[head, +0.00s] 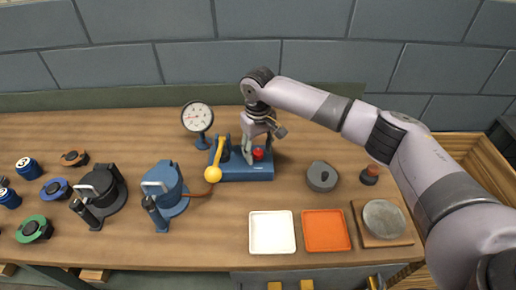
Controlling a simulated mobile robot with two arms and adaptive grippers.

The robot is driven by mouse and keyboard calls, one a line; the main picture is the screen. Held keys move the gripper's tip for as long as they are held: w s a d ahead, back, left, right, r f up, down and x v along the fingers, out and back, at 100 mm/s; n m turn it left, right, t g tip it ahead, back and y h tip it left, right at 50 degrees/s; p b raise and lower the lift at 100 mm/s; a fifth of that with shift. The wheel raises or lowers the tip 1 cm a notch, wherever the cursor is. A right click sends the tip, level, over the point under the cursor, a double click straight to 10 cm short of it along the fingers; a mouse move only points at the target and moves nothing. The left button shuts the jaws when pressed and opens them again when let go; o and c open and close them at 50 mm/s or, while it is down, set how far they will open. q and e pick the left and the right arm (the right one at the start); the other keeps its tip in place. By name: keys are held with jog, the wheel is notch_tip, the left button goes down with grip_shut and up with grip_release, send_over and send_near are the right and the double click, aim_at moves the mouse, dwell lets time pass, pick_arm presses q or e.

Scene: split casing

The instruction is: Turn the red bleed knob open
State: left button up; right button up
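The red bleed knob (258,154) sits on the right part of a blue pump base (246,173) near the back of the bench. The base also carries a yellow lever (219,152) with a round yellow end. My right gripper (259,150) points down from above at the knob, with its fingers around it. The fingers hide part of the knob, and I cannot tell whether they press on it. My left gripper is not in view.
A pressure gauge (198,117) stands behind the pump. A blue casing (165,190) and a black casing (98,193) are to the left. A white tray (272,232), an orange tray (326,230) and a grey ring (322,176) lie to the right.

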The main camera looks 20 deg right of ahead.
grip_shut()
dwell(0.3)
